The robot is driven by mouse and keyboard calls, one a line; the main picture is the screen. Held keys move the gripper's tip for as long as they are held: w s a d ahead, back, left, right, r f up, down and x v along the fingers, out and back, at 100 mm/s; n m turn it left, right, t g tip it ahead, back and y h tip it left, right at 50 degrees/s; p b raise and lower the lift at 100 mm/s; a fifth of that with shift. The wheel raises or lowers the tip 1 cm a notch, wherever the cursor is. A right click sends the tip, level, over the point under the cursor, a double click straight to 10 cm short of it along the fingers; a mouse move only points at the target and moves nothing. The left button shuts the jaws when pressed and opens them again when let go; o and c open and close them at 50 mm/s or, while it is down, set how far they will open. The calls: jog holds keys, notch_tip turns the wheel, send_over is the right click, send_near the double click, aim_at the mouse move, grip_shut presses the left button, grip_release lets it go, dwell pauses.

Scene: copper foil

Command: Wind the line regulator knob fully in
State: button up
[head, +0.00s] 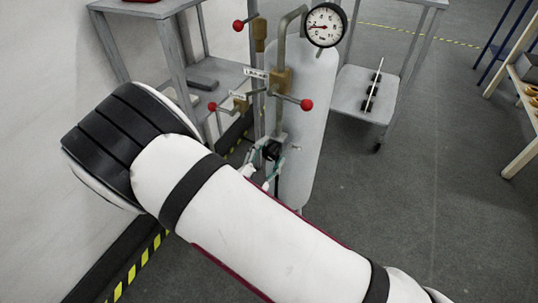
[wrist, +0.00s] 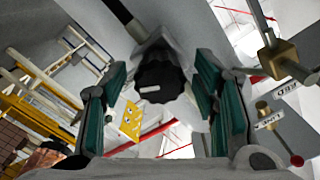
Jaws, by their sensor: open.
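The line regulator knob is black and ribbed with a small white mark; it shows in the wrist view (wrist: 163,78) and, small, in the head view (head: 272,150) in front of the grey cylinder. My gripper (wrist: 160,88) is open, its two green-padded fingers to the left and right of the knob. Gaps show between the knob and both pads in the wrist view, so it looks ungripped. In the head view my gripper (head: 267,164) is small and partly hidden behind my white arm.
The pale grey cylinder (head: 312,115) stands behind the knob. A pressure gauge (head: 325,25) sits at its top. Red-ended valve levers (head: 306,104) stick out above the knob, one to the right and others left. A grey trolley shelf (head: 358,92) stands right; open floor lies beyond.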

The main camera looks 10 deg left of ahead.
jog(key=c, duration=1.1)
jog(key=shift+c, duration=0.2)
jog(key=shift+m+p, duration=0.3)
jog(key=shift+m, duration=0.1)
